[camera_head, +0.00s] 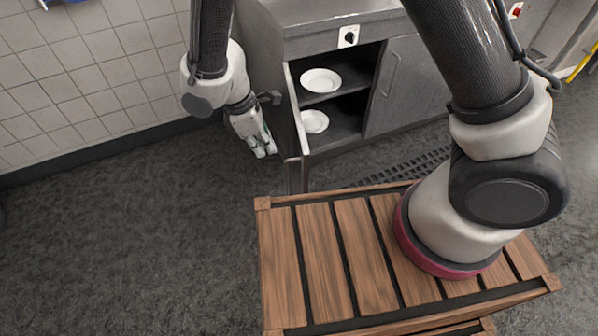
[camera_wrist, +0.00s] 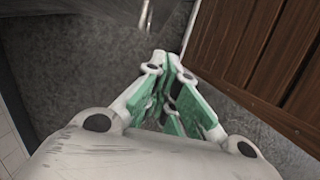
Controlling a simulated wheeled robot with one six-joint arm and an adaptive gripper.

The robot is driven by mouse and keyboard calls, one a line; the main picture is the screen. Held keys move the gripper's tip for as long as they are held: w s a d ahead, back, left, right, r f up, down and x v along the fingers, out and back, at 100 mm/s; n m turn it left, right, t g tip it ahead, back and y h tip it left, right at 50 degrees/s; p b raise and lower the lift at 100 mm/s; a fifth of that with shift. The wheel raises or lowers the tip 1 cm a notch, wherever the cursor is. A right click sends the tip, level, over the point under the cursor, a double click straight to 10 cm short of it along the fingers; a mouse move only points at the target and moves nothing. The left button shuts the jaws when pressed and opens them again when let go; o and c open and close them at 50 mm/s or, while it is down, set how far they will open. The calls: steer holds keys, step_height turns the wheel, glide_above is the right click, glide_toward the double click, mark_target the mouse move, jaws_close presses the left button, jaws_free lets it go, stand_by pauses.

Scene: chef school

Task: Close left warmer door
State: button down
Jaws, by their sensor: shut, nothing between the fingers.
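The warmer (camera_head: 345,18) is a grey metal cabinet at the top middle of the head view. Its left door (camera_head: 297,115) stands open, swung out toward the camera and seen nearly edge-on. My gripper (camera_head: 264,152) is to the left of this door, on its outer side, pointing down with its fingers together and empty. In the wrist view the green-padded fingers of my gripper (camera_wrist: 166,62) are closed, and a grey panel with a metal handle (camera_wrist: 147,14) lies just beyond them, probably the door. I cannot tell whether the gripper touches the door.
White plates (camera_head: 320,80) sit on the shelves inside. The warmer's right door (camera_head: 397,88) is shut. My wooden-slatted base (camera_head: 325,255) is in front of the warmer, near the open door. A tiled wall (camera_head: 85,65) bounds the left; the dark floor (camera_head: 120,240) there is clear.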

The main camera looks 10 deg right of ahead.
mark_target(287, 167)
steer(key=d+f, duration=0.1)
steer(key=f, duration=0.2)
steer(key=d+f, duration=0.2)
steer(key=f, duration=0.1)
steer(key=d+f, duration=0.2)
steer(key=f, duration=0.1)
steer(key=shift+w+d+f, duration=0.2)
steer(key=shift+f, duration=0.15)
steer(key=shift+d, duration=0.45)
